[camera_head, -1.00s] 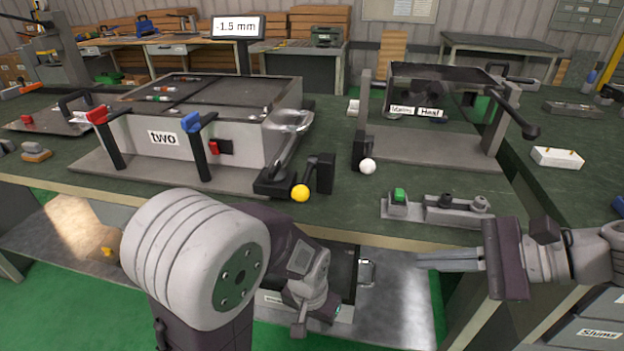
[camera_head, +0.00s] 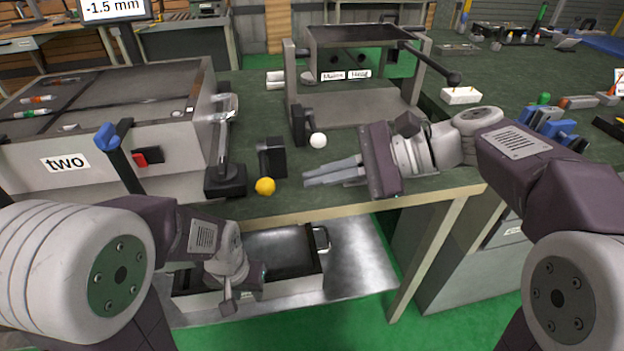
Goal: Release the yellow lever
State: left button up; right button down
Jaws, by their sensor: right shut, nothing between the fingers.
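The yellow lever's round knob (camera_head: 265,186) sits at the front edge of the green bench, next to a black bracket (camera_head: 271,158). My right gripper (camera_head: 306,177) points left, with its fingertips a short gap to the right of the yellow knob. Its two fingers are together with nothing between them. My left gripper (camera_head: 228,302) hangs low in front of the bench, over the open drawer area. Its fingers are too small and angled to tell whether they are open.
A white knob (camera_head: 318,140) on a black lever stands behind my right gripper. The box labelled "two" (camera_head: 105,150) with a blue-handled lever (camera_head: 107,136) is at the left. A heating frame (camera_head: 355,110) stands behind. A dark drawer (camera_head: 322,240) is below.

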aim_at(264, 171)
jog(key=b+x, duration=0.1)
jog(key=x, duration=0.5)
jog(key=shift+a+f+b, duration=0.15)
jog(key=shift+f+b, duration=0.05)
jog(key=shift+b, duration=0.2)
jog(key=shift+a+f, duration=0.15)
jog(key=shift+a, duration=0.3)
